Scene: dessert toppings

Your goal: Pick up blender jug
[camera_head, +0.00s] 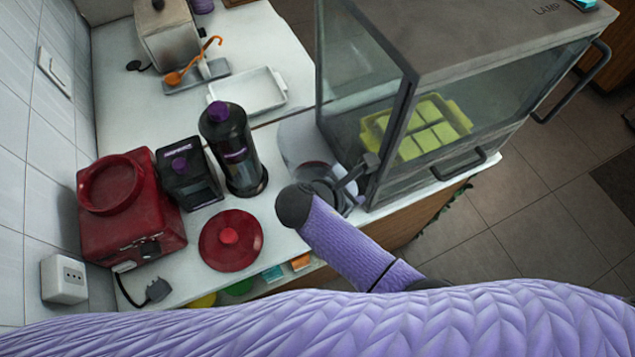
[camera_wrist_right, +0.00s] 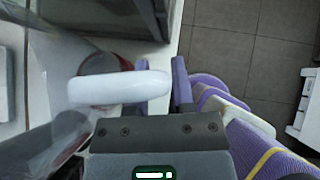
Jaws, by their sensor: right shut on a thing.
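The blender jug (camera_head: 300,142) is a clear, whitish vessel on the right side of the white counter, close to the glass cabinet. My right gripper (camera_head: 346,188) is at its near right side and is shut on it; the gripper and arm hide part of the jug. In the right wrist view the jug's white handle (camera_wrist_right: 120,88) lies in front of the gripper, with a reddish part behind it and the clear wall at the left. I cannot tell whether the jug touches the counter. My left gripper is not in view.
A red blender base (camera_head: 130,235) and a red lid (camera_head: 230,242) are at the left. A black bottle (camera_head: 236,160) and a black box (camera_head: 190,178) stand between them and the jug. The glass cabinet (camera_head: 350,75) holds a green tray (camera_head: 455,115). A white tray (camera_head: 250,92) lies behind.

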